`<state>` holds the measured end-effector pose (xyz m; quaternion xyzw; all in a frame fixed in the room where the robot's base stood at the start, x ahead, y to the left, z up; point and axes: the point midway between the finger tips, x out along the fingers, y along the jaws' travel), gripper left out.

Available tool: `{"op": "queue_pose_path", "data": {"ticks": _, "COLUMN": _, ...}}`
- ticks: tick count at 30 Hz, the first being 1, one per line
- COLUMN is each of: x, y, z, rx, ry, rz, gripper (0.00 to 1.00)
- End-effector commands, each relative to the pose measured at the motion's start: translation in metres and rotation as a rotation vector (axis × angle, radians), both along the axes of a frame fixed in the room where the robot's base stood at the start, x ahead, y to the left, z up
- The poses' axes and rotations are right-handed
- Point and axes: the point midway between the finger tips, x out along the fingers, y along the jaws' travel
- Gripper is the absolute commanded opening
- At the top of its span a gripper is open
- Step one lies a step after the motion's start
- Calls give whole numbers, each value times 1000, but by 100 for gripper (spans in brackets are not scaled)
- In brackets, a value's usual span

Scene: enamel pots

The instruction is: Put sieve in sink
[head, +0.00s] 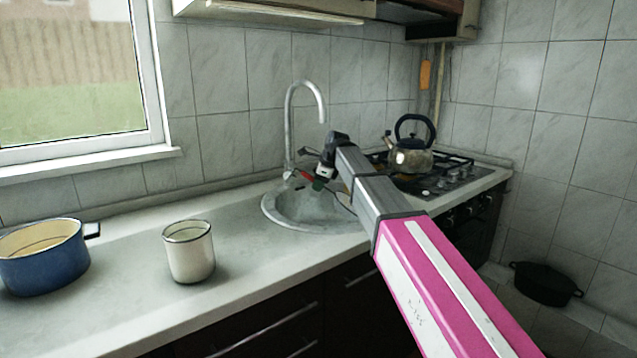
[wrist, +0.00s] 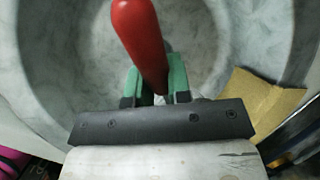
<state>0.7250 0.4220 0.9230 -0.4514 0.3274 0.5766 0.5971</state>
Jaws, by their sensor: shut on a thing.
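The sink (head: 290,212) is a round grey basin set in the counter, below a tall curved tap. My gripper (head: 317,184) is over the sink, with green fingertips shut on a red handle, which I take to be the sieve (head: 304,175). In the wrist view the red handle (wrist: 140,38) stands out between the green fingers (wrist: 155,85), with the basin (wrist: 205,40) behind and below it. The sieve's bowl is not clearly visible in either view.
A white mug (head: 189,255) and a blue pot (head: 45,265) stand on the counter to the left. A kettle (head: 410,158) sits on the stove at right. The tap (head: 289,130) rises behind the sink. A tan piece (wrist: 262,103) lies right of the gripper in the wrist view.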

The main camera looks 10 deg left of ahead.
Motion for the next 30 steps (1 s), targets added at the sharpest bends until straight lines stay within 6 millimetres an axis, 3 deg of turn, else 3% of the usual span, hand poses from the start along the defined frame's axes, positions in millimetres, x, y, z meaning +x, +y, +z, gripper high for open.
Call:
{"op": "queue_pose_path", "data": {"ticks": 2, "x": 0, "y": 0, "z": 0, "rx": 0, "ry": 0, "rz": 0, "gripper": 0}}
{"op": "queue_pose_path", "data": {"ticks": 3, "x": 0, "y": 0, "z": 0, "rx": 0, "ry": 0, "rz": 0, "gripper": 31}}
{"op": "queue_pose_path", "data": {"ticks": 5, "x": 0, "y": 0, "z": 0, "rx": 0, "ry": 0, "rz": 0, "gripper": 48}}
{"op": "queue_pose_path", "data": {"ticks": 17, "x": -1, "y": -3, "z": 7, "rx": 0, "ry": 0, "rz": 0, "gripper": 48}}
{"op": "queue_pose_path", "data": {"ticks": 30, "x": -10, "y": -33, "z": 76, "rx": 1, "ry": -2, "rz": -1, "gripper": 48}}
